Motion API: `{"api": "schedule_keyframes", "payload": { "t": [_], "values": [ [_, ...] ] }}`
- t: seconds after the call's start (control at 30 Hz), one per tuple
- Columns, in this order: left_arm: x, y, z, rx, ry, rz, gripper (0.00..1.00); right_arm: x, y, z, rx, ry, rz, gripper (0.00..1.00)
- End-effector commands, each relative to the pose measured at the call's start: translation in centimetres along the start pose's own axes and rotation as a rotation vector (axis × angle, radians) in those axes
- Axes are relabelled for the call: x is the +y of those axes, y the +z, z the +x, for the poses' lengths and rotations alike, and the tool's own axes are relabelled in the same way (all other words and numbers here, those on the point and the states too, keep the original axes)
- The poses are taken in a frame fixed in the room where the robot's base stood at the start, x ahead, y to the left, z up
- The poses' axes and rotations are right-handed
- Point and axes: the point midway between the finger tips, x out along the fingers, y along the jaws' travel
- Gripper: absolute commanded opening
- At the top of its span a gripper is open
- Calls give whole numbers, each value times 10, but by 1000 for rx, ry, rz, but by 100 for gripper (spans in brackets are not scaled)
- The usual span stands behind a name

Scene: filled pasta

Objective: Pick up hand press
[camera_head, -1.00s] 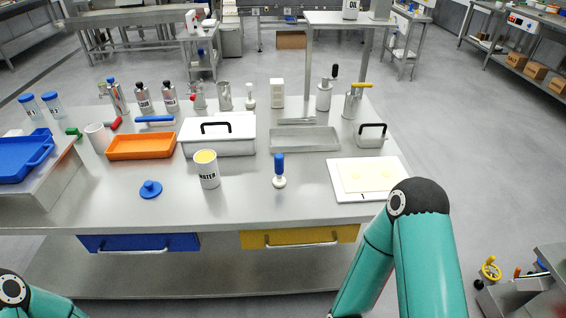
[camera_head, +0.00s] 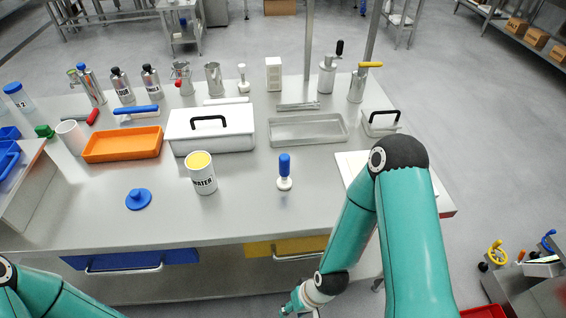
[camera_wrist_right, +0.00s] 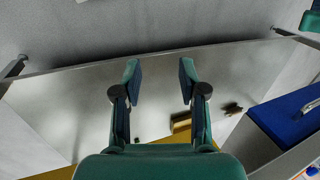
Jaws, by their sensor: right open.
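A small upright press with a blue handle and a white round base (camera_head: 285,172) stands on the steel table (camera_head: 240,215), right of the white WATER can. A flat blue disc with a knob (camera_head: 138,199) lies to the left; I cannot tell for sure which is the hand press, though the upright one looks most like it. My right gripper (camera_head: 295,305) is at the bottom edge, in front of and below the table edge, away from both and partly cut off. In the right wrist view its two fingers (camera_wrist_right: 160,80) are apart and empty. My left gripper is out of view.
The WATER can (camera_head: 204,175), orange tray (camera_head: 122,144), white lidded box (camera_head: 211,130) and steel tray (camera_head: 306,130) stand around. A white board (camera_head: 352,163) is partly behind my right arm. Yellow (camera_head: 285,247) and blue (camera_head: 130,260) drawers sit under the front edge.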

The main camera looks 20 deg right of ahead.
Motion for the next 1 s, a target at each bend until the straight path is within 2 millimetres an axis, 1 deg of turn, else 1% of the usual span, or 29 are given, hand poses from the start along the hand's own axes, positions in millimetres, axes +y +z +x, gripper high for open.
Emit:
{"api": "schedule_keyframes", "payload": {
  "t": [0.37,0.4,0.47,0.5,0.57,0.67,0.77,0.8,0.83,0.87,0.9,0.97,1.0],
  "values": [
    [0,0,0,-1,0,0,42,0,0,0,-1,0,0,42],
    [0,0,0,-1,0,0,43,0,0,0,-1,0,0,43],
    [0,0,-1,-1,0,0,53,0,0,-1,-1,0,-2,53],
    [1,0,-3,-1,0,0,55,-1,-1,-4,0,0,-7,60],
    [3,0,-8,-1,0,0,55,-4,-4,-10,1,-1,-24,62],
    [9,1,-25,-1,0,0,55,-15,-11,-29,1,-3,-85,62],
    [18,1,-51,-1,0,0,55,-31,-28,-62,0,-7,-221,62],
    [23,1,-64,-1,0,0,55,-40,-40,-80,0,-8,-314,62],
    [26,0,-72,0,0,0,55,-47,-52,-96,0,-8,-412,62],
    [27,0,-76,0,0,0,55,-53,-64,-108,-4,-6,-516,62],
    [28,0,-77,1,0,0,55,-58,-80,-122,-9,-2,-658,62],
    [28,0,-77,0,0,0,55,-66,-101,-144,-23,10,-873,62],
    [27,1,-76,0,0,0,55,-70,-113,-159,-35,20,-1007,62]
  ]
}}
